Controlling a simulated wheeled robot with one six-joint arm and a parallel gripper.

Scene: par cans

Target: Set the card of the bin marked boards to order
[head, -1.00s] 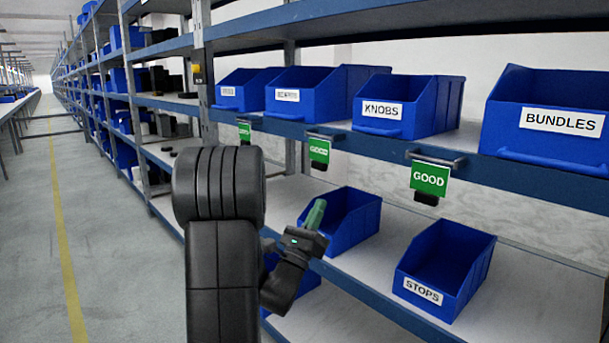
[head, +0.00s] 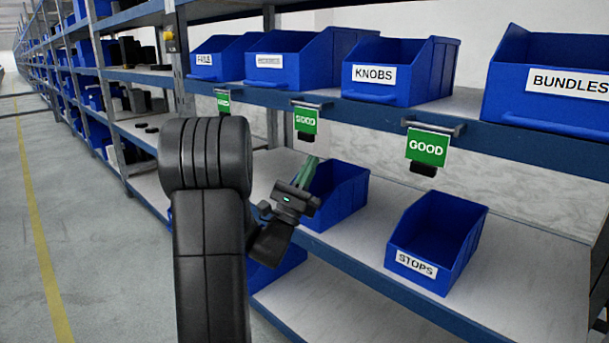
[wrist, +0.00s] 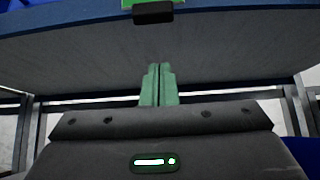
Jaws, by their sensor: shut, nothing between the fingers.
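Three green cards hang from the front edge of the upper shelf in the head view. The right card (head: 427,146) reads GOOD, the middle card (head: 305,121) seems to read GOOD, and the left card (head: 222,102) is too small to read. I cannot make out a boards label; the labels of the two left bins, the far one (head: 205,61) and the nearer one (head: 270,62), are blurred. My gripper (head: 307,163) has green fingers, shut and empty, below the middle card. In the wrist view the fingers (wrist: 159,70) point toward the shelf's underside, below a green card's edge (wrist: 140,3).
The knobs bin (head: 374,76) and bundles bin (head: 569,83) stand on the upper shelf. Below are the stops bin (head: 417,264) and an unlabelled-looking blue bin (head: 345,200) just behind my gripper. The shelf's blue front edge (head: 365,136) runs above my fingers. The aisle (head: 80,220) at left is clear.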

